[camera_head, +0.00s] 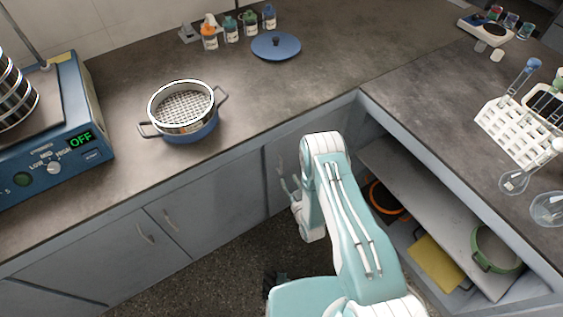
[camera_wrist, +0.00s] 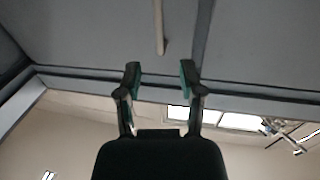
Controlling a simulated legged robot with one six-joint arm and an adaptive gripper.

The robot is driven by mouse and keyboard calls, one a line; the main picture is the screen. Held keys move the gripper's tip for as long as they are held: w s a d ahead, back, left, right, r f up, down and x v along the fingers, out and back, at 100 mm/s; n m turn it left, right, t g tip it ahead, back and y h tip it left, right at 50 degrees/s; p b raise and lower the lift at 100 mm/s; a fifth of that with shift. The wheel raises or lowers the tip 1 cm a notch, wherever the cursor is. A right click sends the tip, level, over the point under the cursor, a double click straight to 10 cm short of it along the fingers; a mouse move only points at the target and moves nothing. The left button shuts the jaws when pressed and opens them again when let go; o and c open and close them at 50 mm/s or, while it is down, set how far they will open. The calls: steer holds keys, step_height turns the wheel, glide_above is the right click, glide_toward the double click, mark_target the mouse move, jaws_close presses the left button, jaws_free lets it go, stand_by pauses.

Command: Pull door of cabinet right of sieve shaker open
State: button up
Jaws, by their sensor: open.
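The blue sieve shaker (camera_head: 45,125) stands on the counter at the left, its display reading OFF. Grey cabinet doors run below the counter to its right. Two handles (camera_head: 145,232) (camera_head: 170,220) sit on neighbouring doors. Another upright handle (camera_head: 280,165) is on the door (camera_head: 271,170) near the inner corner. My gripper (camera_head: 289,187) is low in front of that corner door, partly hidden by my arm. In the wrist view, my gripper (camera_wrist: 160,72) is open and empty. The light bar handle (camera_wrist: 158,30) shows just beyond the gap between its fingertips. Contact is not visible.
A sieve with a blue pan (camera_head: 183,108) and a blue lid (camera_head: 276,46) lie on the counter. An open shelf unit (camera_head: 400,185) to the right holds a yellow item (camera_head: 434,262) and a green-rimmed pan (camera_head: 497,250). Floor (camera_head: 225,255) before the cabinets is clear.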

glide_above(281, 173)
steer(key=shift+w, duration=0.3)
jaws_close()
